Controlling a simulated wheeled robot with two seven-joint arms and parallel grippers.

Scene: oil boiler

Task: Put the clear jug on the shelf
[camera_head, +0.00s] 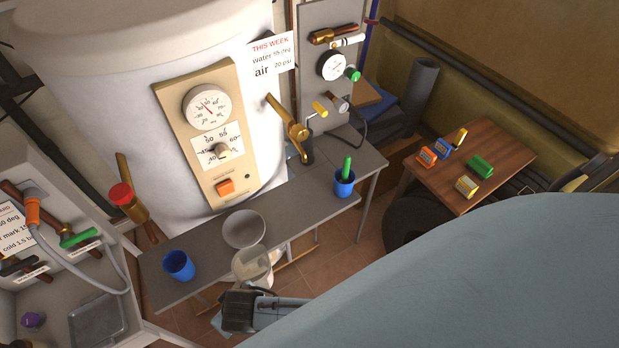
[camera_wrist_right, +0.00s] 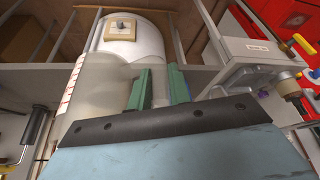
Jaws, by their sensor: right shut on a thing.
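The clear jug (camera_head: 251,263) is at the front edge of a long grey shelf (camera_head: 208,263) in the head view, just below a grey bowl. I cannot tell whether it touches the shelf. My right gripper (camera_head: 250,296) is shut on the jug from the front side. In the right wrist view, the translucent jug (camera_wrist_right: 98,88) with red marks fills the left middle, and the green fingers of my right gripper (camera_wrist_right: 160,88) are at its side. The exact grip point is partly hidden. My left gripper is not in view.
On the shelf stand a grey bowl (camera_head: 244,229), a blue cup (camera_head: 178,265) at the left and another blue cup (camera_head: 344,184) with a green item at the right. Bare shelf lies between bowl and right cup. The white boiler (camera_head: 110,85) rises behind.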

